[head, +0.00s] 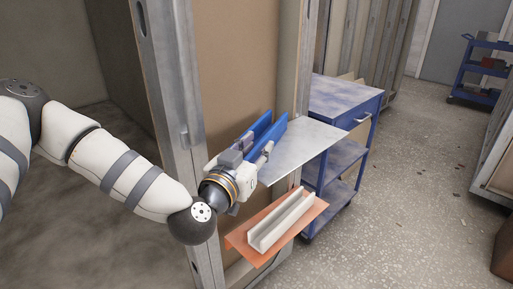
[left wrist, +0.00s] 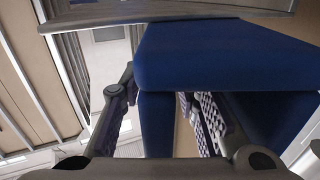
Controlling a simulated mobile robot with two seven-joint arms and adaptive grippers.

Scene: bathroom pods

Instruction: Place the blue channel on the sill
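The blue channel (head: 266,133) is a long U-shaped piece held at the end of my left arm. My left gripper (head: 258,158) has one wall of the channel between its fingers. In the left wrist view the channel (left wrist: 225,58) fills the middle and right, with one finger outside a wall and the other inside the channel. A flat grey metal ledge (head: 305,150), which looks like the sill, juts from the wall frame just right of the channel. I cannot tell whether the channel touches it. My right gripper is out of view.
An orange shelf (head: 302,228) below the ledge carries a whitish channel (head: 282,220). A blue cart (head: 345,99) stands close behind the ledge. A metal stud (head: 176,120) rises beside my left arm. The floor to the right is open.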

